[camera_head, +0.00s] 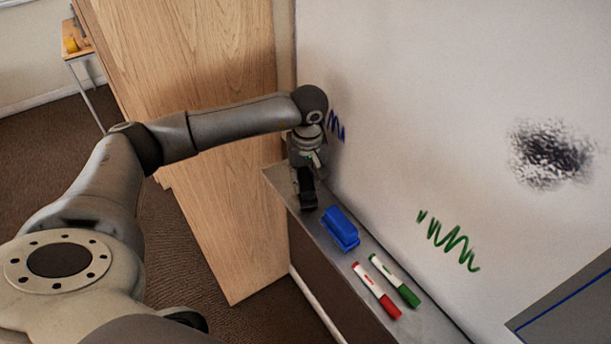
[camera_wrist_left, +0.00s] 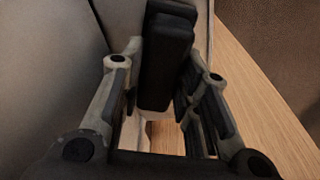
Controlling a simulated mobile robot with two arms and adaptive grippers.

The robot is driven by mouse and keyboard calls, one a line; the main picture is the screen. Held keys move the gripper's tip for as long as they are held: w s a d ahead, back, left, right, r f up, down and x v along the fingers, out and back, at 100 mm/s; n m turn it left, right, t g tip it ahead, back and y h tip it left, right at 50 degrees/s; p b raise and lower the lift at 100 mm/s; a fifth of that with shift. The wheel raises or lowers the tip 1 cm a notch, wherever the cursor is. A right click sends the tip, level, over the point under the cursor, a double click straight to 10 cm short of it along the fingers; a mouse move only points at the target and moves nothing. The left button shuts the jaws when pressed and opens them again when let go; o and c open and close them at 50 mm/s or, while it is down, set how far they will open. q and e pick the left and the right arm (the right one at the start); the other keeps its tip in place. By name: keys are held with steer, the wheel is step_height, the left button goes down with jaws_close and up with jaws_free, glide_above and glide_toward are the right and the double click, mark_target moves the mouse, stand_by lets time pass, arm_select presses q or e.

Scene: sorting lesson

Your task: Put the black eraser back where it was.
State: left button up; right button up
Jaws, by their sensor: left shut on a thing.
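My left gripper (camera_head: 304,178) points down over the far end of the whiteboard tray (camera_head: 375,300), close to the board. In the left wrist view, its fingers (camera_wrist_left: 165,72) are closed around a black eraser (camera_wrist_left: 168,48), which stands out beyond the fingertips. In the head view the eraser is a dark block under the gripper, hard to tell from the dark fingers. I cannot tell whether its lower end touches the tray. My right gripper is not in view.
A blue eraser (camera_head: 340,228) lies on the tray just nearer than my gripper. A red marker (camera_head: 377,290) and a green marker (camera_head: 395,281) lie further along. The whiteboard (camera_head: 430,120) has green and blue scribbles and a black smudge. A wooden cabinet (camera_head: 200,80) stands left.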

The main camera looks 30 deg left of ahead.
mark_target(306, 183)
arm_select(q)
steer(key=shift+f, duration=0.45)
steer(key=o, duration=0.9)
steer(key=shift+r, duration=0.1)
step_height(306, 183, up, 12)
steer(key=s+d+b, duration=0.1)
steer(key=b, duration=0.2)
